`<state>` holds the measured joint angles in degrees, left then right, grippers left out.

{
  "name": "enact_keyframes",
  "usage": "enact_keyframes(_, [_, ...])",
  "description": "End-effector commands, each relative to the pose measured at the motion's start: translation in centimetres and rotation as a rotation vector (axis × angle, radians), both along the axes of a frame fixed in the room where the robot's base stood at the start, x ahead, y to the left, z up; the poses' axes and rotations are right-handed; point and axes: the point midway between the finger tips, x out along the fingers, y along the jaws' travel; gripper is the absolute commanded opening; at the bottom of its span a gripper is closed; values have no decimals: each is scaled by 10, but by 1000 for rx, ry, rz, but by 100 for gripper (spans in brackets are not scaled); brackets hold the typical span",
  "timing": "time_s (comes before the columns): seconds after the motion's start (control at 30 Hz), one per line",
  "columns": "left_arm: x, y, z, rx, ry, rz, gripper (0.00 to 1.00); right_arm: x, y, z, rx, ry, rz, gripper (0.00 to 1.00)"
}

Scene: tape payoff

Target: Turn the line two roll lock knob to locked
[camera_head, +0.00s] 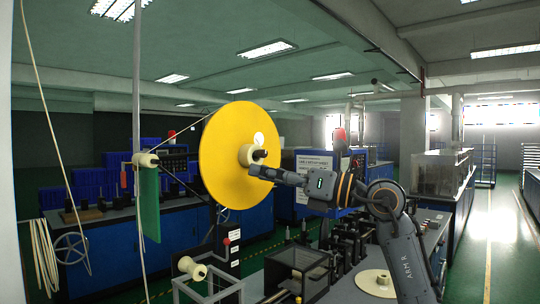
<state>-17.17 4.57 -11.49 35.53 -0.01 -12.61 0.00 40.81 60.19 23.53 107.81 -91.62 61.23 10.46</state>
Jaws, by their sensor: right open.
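A large yellow roll disc (225,130) stands upright in the middle of the head view, with a cream hub (246,154) at its centre. A small black knob (260,154) sticks out from the hub toward the right; I cannot read its lock position. My right gripper (256,172) comes in from the right and is open. Its dark fingertips are just below the knob, in front of the disc; I cannot tell whether they touch it. My left gripper is not in view.
A second cream hub (146,160) with a green plate (149,204) hangs on a post at left. A flat cream disc (376,283) lies on the bench under my right arm.

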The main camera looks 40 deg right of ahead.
Motion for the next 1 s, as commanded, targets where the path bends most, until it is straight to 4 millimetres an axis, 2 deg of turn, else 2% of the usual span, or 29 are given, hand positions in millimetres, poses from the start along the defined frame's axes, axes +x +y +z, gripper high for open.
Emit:
enact_keyframes(0.03, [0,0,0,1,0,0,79,-13,-21,13,-52,14,-79,42])
enact_keyframes(0.1, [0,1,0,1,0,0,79,-27,-46,22,-98,45,-172,42])
enact_keyframes(0.2, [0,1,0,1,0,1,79,-46,-73,30,-133,82,-272,42])
enact_keyframes(0.3, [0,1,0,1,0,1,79,-56,-88,33,-145,106,-327,42])
enact_keyframes(0.4, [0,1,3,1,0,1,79,-56,-92,35,-147,116,-344,42])
enact_keyframes(0.57, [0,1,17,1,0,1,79,-35,-90,37,-145,118,-340,42])
enact_keyframes(1.0, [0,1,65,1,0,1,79,54,-80,38,-145,117,-338,42])
